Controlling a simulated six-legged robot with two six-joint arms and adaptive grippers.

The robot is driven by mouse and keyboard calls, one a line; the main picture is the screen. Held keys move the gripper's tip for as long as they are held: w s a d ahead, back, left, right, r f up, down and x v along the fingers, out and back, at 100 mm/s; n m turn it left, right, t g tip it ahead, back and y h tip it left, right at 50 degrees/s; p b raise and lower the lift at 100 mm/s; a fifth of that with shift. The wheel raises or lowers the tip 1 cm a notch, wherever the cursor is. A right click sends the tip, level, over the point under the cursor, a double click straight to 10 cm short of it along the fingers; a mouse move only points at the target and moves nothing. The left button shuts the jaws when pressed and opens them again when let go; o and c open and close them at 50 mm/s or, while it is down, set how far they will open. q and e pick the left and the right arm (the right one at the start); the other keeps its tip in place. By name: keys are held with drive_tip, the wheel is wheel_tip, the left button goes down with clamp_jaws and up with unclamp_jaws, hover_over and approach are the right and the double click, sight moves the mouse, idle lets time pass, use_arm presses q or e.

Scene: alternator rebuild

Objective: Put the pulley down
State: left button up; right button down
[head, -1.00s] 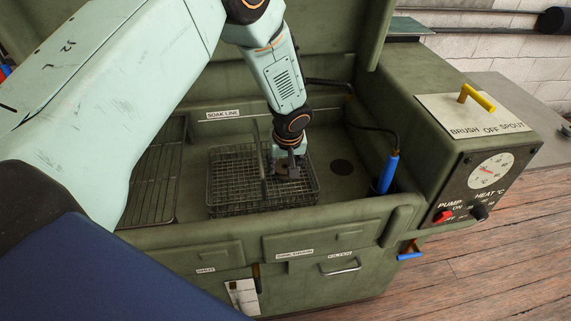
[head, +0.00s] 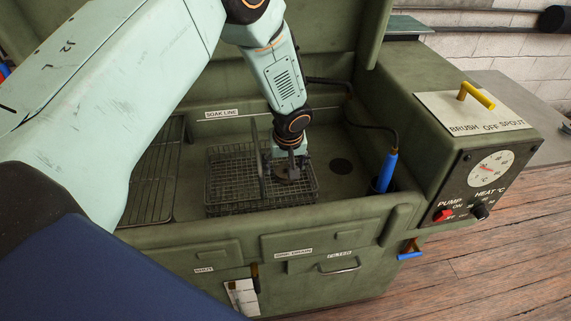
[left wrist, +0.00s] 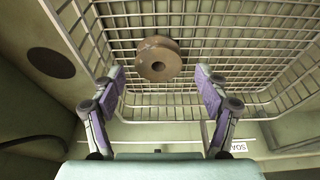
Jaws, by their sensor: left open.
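The pulley (left wrist: 158,59) is a brownish, worn round part with a centre hole. In the left wrist view it rests in the wire basket (left wrist: 215,20), near one wall of the basket. In the head view the pulley (head: 288,176) shows only partly, below my gripper. My left gripper (left wrist: 161,85) is open, its two purple-padded fingers spread wide with clear space between them and the pulley. In the head view my left gripper (head: 291,164) points down into the right part of the basket (head: 232,205). My right gripper is not in view.
The basket stands in a green wash tank (head: 345,208) with a drain hole (head: 341,167) to its right. A wire rack (head: 152,185) lies at the left. A blue-handled brush (head: 387,172) on a hose stands at the right, beside the control box (head: 470,180).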

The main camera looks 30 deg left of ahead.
use_arm(q)
drive_tip(key=shift+r+p, duration=0.65)
drive_tip(key=p+v, duration=0.1)
drive_tip(key=v, duration=1.1)
drive_tip(key=shift+p, duration=0.3)
